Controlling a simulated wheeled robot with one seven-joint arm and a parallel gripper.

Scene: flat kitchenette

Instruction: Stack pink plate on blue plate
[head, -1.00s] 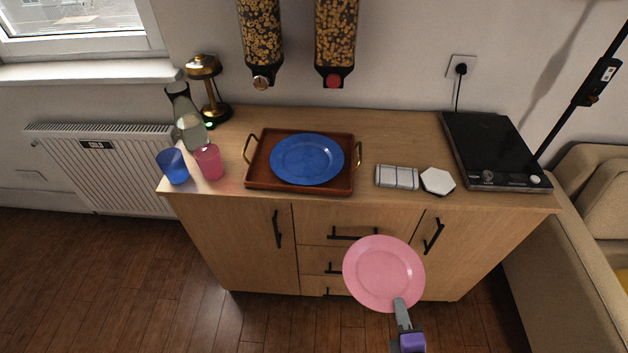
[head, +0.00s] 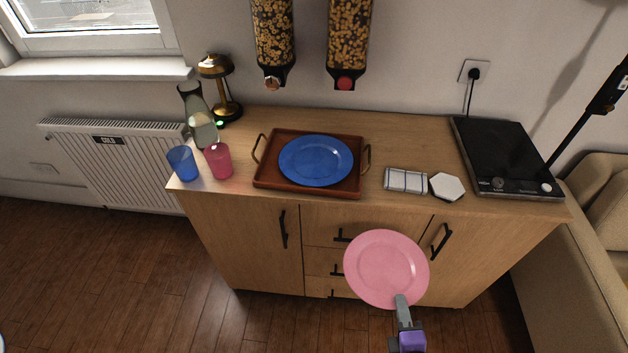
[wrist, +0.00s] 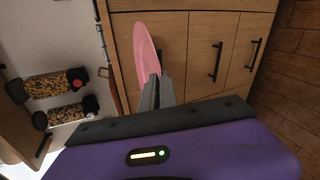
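The pink plate (head: 386,267) is held by its near rim in my gripper (head: 402,302), in front of the cabinet's drawers and below the counter top. In the wrist view the pink plate (wrist: 146,50) shows nearly edge-on, with my gripper's fingers (wrist: 157,88) closed on its rim. The blue plate (head: 316,160) lies flat on a brown wooden tray (head: 262,181) on the counter, above and left of the pink plate in the head view. The two plates are apart.
A blue cup (head: 182,163), a pink cup (head: 218,161), a carafe (head: 203,128) and a gold lamp (head: 217,68) stand at the counter's left. A folded cloth (head: 406,180), white hexagon (head: 447,187) and black cooktop (head: 503,155) are on the right. Cereal dispensers (head: 348,40) hang above.

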